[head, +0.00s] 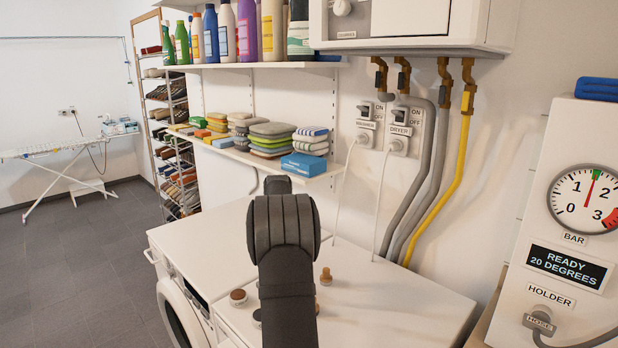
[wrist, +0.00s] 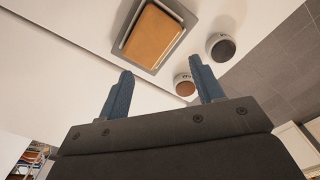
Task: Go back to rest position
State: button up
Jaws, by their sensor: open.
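My gripper (wrist: 161,67) shows in the wrist view with its two blue fingers spread apart and nothing between them. Its fingertips lie over a white surface, close to a round brown-topped knob (wrist: 185,86) beside the right finger. In the head view my dark arm stands in the middle, in front of the white machines; the gripper's fingers are hidden there. A shoe tower (head: 170,120) with several rows of shoes stands against the wall at the back left.
The wrist view shows a brown pad in a grey frame (wrist: 153,36) and a grey round knob (wrist: 220,46). A washing machine (head: 205,255), a shelf of folded cloths (head: 270,172), pipes (head: 462,140) and a gauge panel (head: 560,210) surround the arm. The floor (head: 80,270) at left is clear.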

jog(key=shift+w+a+f, duration=0.3)
jog(key=shift+a+f, duration=0.6)
